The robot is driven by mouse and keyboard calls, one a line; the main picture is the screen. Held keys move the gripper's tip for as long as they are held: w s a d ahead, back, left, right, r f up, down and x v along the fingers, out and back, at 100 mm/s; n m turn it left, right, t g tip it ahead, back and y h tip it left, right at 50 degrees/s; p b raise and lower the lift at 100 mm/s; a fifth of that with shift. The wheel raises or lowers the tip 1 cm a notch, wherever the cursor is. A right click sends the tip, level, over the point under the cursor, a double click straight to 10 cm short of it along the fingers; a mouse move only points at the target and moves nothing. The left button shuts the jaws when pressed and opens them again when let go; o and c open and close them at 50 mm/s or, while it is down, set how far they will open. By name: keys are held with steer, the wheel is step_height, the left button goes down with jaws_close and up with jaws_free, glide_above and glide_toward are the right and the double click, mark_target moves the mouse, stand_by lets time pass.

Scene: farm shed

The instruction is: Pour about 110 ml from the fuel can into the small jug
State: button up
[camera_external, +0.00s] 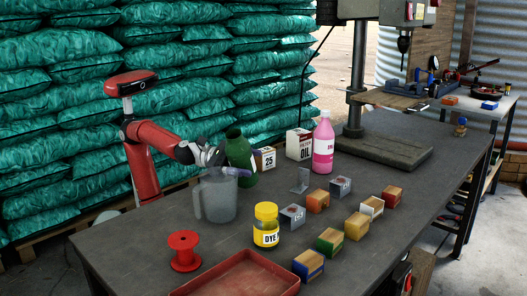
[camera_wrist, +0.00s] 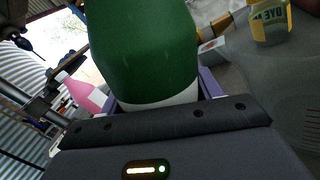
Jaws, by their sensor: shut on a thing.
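My gripper (camera_external: 236,170) is shut on a green bottle (camera_external: 239,149), which stands out as the only green container; I cannot tell whether it is the fuel can. The bottle leans a little, its dark cap end up, beside and behind the jug. In the wrist view the green bottle (camera_wrist: 145,45) fills the upper middle between purple fingers, with a white band at its lower part. The small grey translucent jug (camera_external: 216,198) stands upright on the bench in front of the gripper, its handle to the left. Its contents cannot be made out. No stream shows.
A yellow dye jar (camera_external: 266,228), a red spool (camera_external: 184,250) and a red tray (camera_external: 240,278) stand nearer. Several small blocks are to the right. A box marked 25 (camera_external: 265,158), an oil can (camera_external: 299,144) and a pink bottle (camera_external: 323,147) stand behind.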

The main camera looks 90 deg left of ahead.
mark_target(247, 142)
steer(key=r+m+p, duration=0.1)
steer(key=r, duration=0.1)
steer(key=r+m+p, duration=0.1)
steer(key=r, duration=0.1)
steer(key=shift+s+d+r, duration=0.15)
steer(key=shift+d+r, duration=0.05)
steer(key=shift+r, duration=0.05)
steer(key=shift+f+m, duration=0.4)
steer(key=shift+m, duration=0.3)
steer(key=shift+a+f+m+b, duration=0.15)
steer(key=shift+f+m+b, duration=0.45)
steer(key=shift+f, duration=0.15)
steer(key=m, duration=0.1)
steer(key=m+p, duration=0.1)
steer(key=a+r+m+p, duration=0.1)
steer(key=m, duration=0.1)
steer(key=shift+w+a+h, duration=0.1)
steer(key=shift+w+h, duration=0.25)
steer(key=shift+h, duration=0.05)
steer(key=shift+r+m+p, duration=0.3)
steer(key=shift+r+p, duration=0.3)
steer(key=shift+p, duration=0.15)
steer(key=shift+w+a+r+m+p, duration=0.1)
steer(key=shift+r+m+p, duration=0.25)
steer(key=shift+m+p, duration=0.25)
steer(key=shift+s+d+r+m+p, duration=0.3)
steer(key=shift+d+r+m+p, duration=0.25)
steer(key=shift+m+p, duration=0.2)
